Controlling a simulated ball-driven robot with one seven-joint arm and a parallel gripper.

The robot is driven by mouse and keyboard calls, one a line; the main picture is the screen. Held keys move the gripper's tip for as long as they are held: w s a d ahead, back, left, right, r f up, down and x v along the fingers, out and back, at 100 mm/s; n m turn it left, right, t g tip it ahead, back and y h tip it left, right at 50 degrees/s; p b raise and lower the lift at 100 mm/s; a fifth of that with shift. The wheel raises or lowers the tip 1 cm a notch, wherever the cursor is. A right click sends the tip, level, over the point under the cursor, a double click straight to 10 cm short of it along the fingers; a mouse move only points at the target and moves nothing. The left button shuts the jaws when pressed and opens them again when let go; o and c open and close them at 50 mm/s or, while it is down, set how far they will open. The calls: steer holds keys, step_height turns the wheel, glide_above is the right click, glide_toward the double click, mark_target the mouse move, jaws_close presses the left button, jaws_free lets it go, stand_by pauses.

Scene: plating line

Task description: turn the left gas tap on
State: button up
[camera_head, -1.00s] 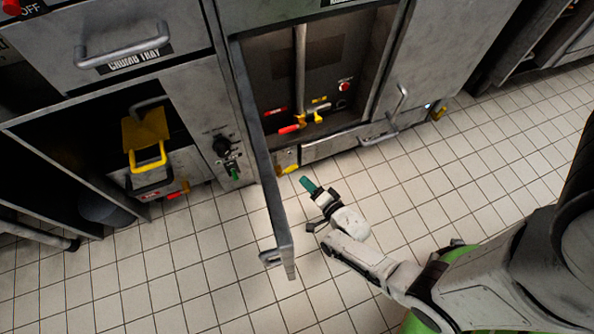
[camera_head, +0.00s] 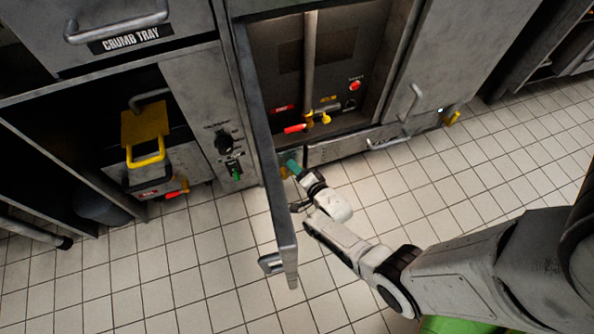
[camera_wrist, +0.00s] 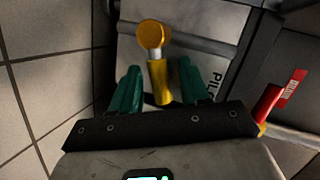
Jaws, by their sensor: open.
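The yellow gas tap (camera_wrist: 151,36) has a round end and a short stem with a pale band. It sits on the grey panel beside a "PILO…" label, the rest of which is cut off. In the head view only a bit of the tap (camera_head: 284,173) shows at the cabinet's lower left, beside my gripper (camera_head: 290,164). My gripper's teal fingers (camera_wrist: 158,68) are open in the wrist view, one on each side of the stem, with gaps visible on both sides. The tap's round end lies beyond the fingertips.
An open cabinet door (camera_head: 270,175) stands just left of my gripper. A red handle (camera_wrist: 268,104) with a red label is right of the tap. The tiled floor (camera_head: 440,185) to the right is clear.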

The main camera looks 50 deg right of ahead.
jaws_close()
stand_by(0.3)
